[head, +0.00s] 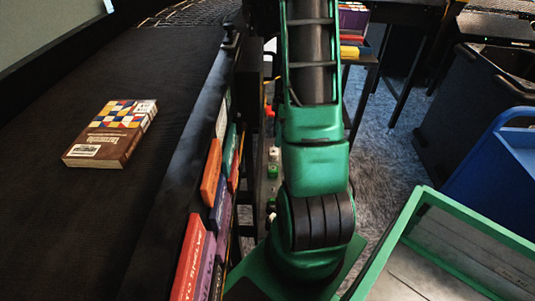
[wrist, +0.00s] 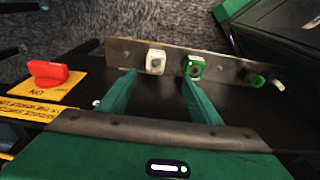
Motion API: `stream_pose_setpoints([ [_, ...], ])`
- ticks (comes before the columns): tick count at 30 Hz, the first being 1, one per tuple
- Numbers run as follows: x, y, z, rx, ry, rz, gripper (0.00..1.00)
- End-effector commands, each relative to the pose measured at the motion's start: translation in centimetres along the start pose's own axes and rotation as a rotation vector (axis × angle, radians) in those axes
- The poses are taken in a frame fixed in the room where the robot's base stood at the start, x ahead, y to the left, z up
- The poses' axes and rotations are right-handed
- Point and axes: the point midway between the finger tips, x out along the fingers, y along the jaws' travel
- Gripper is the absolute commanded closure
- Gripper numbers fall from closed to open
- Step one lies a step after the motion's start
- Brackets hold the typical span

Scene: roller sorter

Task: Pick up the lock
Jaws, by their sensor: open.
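I cannot make out anything that is clearly a lock in either view. In the wrist view, my gripper (wrist: 158,78) is open and empty, with its two green fingers pointing at a metal strip (wrist: 125,50). A white square button (wrist: 155,62) and a green square button (wrist: 193,67) on the strip lie just beyond the fingertips. A small dark green part (wrist: 257,80) sits farther right, beside a pale end piece (wrist: 278,85). A red rotary switch (wrist: 47,72) on a yellow plate is at the left. In the head view, my arm hides the gripper.
A book (head: 111,133) lies on the black conveyor belt (head: 50,215) at the left. Several books (head: 192,258) stand along its side. A blue cart (head: 495,170) and a green-rimmed bin (head: 480,235) are at the right.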

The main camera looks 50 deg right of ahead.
Motion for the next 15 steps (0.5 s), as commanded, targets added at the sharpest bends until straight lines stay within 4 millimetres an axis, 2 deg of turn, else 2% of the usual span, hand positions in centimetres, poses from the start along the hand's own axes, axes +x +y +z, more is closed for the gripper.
stream_pose_setpoints([
  [15, 6.0, 0.3, -0.1, -0.029, 0.006, -0.001, 0.42],
])
